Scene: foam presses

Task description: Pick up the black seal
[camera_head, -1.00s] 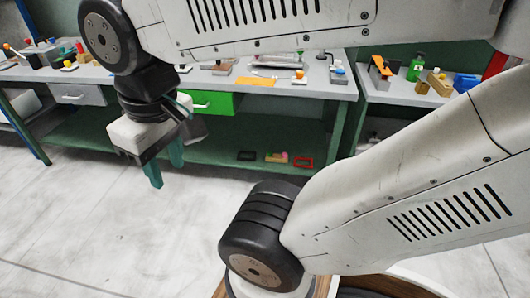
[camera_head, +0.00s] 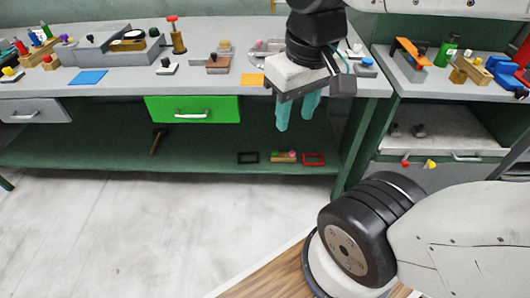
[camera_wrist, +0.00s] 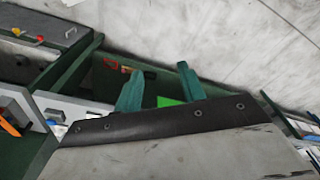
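A black rectangular frame (camera_head: 248,157), which looks like the black seal, lies on the green lower shelf of the bench in the head view. It lies left of a small block with coloured pieces (camera_head: 284,156) and a red frame (camera_head: 313,159). My gripper (camera_head: 297,115) hangs with its teal fingers down, in front of the bench's right part. It is above and well apart from the frame in the picture. The fingers are spread, with nothing between them.
The bench top (camera_head: 215,85) above the shelf carries presses, stamps and small parts. A green drawer (camera_head: 192,108) hangs under its front edge. A hammer (camera_head: 158,140) lies farther left on the shelf. A grey drawer cabinet (camera_head: 440,175) stands at right. The floor in front is clear.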

